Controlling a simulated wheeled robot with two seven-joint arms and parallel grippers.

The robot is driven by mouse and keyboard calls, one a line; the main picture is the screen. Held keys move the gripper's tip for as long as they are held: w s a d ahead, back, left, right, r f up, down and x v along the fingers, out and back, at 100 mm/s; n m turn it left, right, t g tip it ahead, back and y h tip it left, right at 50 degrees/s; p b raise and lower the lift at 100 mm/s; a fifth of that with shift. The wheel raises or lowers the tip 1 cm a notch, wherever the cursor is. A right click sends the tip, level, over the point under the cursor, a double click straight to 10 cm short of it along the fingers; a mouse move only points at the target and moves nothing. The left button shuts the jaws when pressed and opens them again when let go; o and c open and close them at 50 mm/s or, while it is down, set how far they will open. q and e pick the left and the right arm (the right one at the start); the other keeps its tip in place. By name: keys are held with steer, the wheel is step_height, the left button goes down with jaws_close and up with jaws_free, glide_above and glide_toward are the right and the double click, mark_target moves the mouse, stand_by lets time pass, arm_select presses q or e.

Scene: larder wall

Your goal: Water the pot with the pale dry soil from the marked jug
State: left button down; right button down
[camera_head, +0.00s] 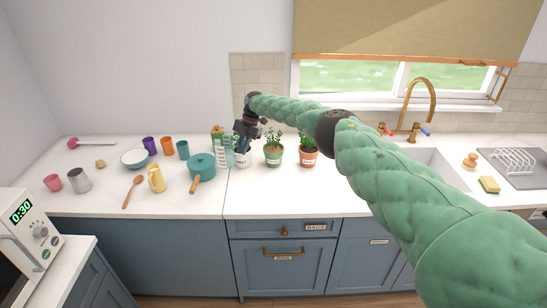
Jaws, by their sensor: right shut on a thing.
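A pale, clear jug with teal stripe marks (226,152) is upright beside the teal pan, close to my right gripper (241,146). My right gripper is shut on it, though the dark fingers hide much of the contact. A white pot (243,160) stands just under and behind the gripper, mostly covered by it. A green pot with a leafy plant (274,159) and a terracotta pot with a plant (308,158) stand to the right. The soil colours are too small to tell. My left gripper is out of view.
The sink (426,168) is right, partly behind my arm. The counter front before the pots is clear.

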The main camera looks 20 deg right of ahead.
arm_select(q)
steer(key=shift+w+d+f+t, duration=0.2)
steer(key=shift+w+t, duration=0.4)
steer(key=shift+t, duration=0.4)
arm_select(e)
steer(key=shift+w+a+r+m+t+h, duration=0.15)
steer(key=shift+w+r+m+t+h, duration=0.6)
steer(key=shift+m, duration=2.05)
steer(key=shift+w+a+f+m+t+y, duration=0.15)
steer(key=shift+m+t, duration=1.25)
steer(key=shift+m, duration=1.4)
steer(key=shift+w+a+r+m+t+h, duration=0.3)
steer(key=shift+m+t, duration=0.75)
steer(key=shift+m, duration=1.75)
steer(key=shift+d+r, duration=0.1)
steer(key=shift+d+r+m+y, duration=0.2)
steer(key=shift+d+r+y, duration=0.25)
steer(key=shift+d+y, duration=0.45)
steer(key=shift+d+r+m+y, duration=0.2)
steer(key=shift+d+r+y, duration=0.35)
steer(key=shift+y, duration=0.55)
steer(key=shift+d+r+m+y, duration=0.2)
steer(key=shift+d+r+y, duration=0.15)
steer(key=shift+d+y, duration=0.6)
steer(key=shift+d+y, duration=0.1)
steer(key=shift+y, duration=0.15)
steer(key=shift+d+t+y, duration=0.3)
steer(key=shift+d+y, duration=0.05)
steer(key=shift+y, duration=0.05)
